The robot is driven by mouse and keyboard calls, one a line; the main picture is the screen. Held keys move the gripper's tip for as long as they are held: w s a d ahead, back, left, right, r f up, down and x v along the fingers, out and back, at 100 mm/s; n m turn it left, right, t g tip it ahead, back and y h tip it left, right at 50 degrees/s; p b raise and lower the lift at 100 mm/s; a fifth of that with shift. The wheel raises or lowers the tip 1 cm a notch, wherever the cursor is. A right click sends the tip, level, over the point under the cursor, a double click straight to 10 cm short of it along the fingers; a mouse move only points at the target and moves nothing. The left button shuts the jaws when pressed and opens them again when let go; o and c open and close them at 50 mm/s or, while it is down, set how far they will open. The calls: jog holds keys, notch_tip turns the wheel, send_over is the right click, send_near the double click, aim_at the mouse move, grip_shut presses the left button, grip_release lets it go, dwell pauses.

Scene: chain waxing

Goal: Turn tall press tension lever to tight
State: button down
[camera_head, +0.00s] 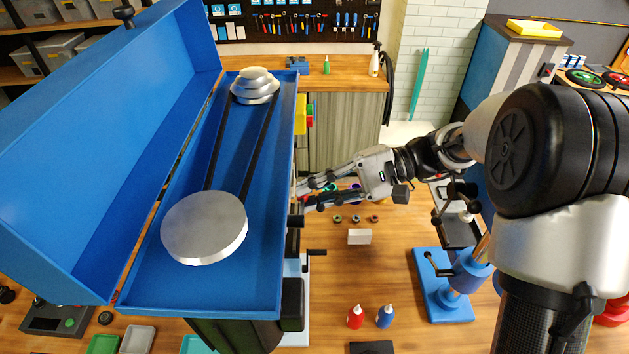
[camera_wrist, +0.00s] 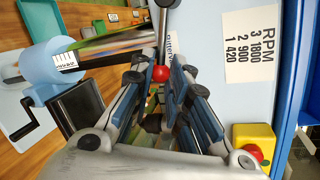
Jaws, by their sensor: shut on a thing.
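The tall press (camera_head: 135,285) has its blue belt housing open, showing two stepped grey pulleys and a dark belt. In the wrist view, its light blue side (camera_wrist: 215,20) fills the upper right. A short metal lever (camera_wrist: 163,40) with a red ball knob (camera_wrist: 160,73) stands out from this side. My gripper (camera_wrist: 158,80) is shut on the lever at the red knob, with a fingertip on either side. In the head view, my gripper (camera_head: 304,195) reaches from the right to the housing's right side.
An RPM plate (camera_wrist: 262,55) and a yellow box with a red button (camera_wrist: 252,142) are on the press side. A crank handle (camera_wrist: 25,130) is at the left. The lid (camera_head: 110,130) stands open. A small blue press (camera_head: 443,285) and bottles (camera_head: 355,316) stand on the bench.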

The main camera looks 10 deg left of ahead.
jog(key=shift+f+m, duration=0.25)
jog(key=shift+m, duration=0.05)
jog(key=shift+s, duration=0.1)
jog(key=c, duration=1.5)
grip_release()
jog(key=v, duration=1.2)
jog(key=shift+f, duration=0.1)
